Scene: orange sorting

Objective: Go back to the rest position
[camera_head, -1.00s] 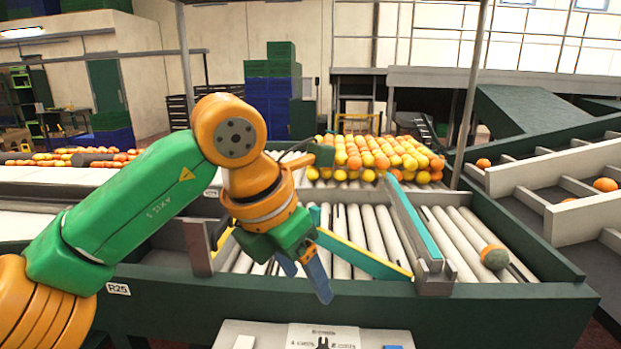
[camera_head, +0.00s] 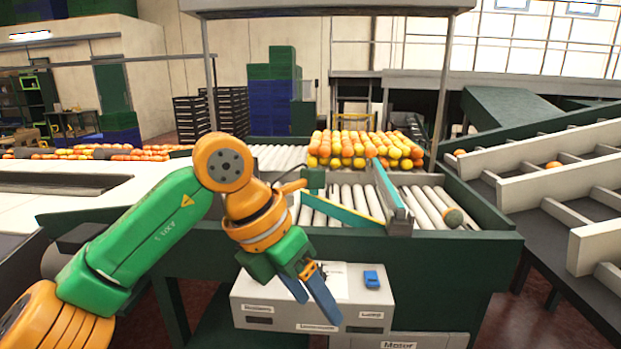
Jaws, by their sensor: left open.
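My left gripper (camera_head: 306,290) is open and empty, with its blue fingers pointing down and to the right. In the head view it hangs in front of a light grey control box (camera_head: 262,312), at the near side of the roller table. My green and orange left arm comes in from the lower left. My right gripper is not in view.
The roller table (camera_head: 470,245) has a dark green frame, with piled oranges (camera_head: 365,150) at its back. One greenish, discoloured orange (camera_head: 453,218) lies on the right rollers. A blue item (camera_head: 372,280) sits on the box. Sloped chutes (camera_head: 560,160) stand at the right.

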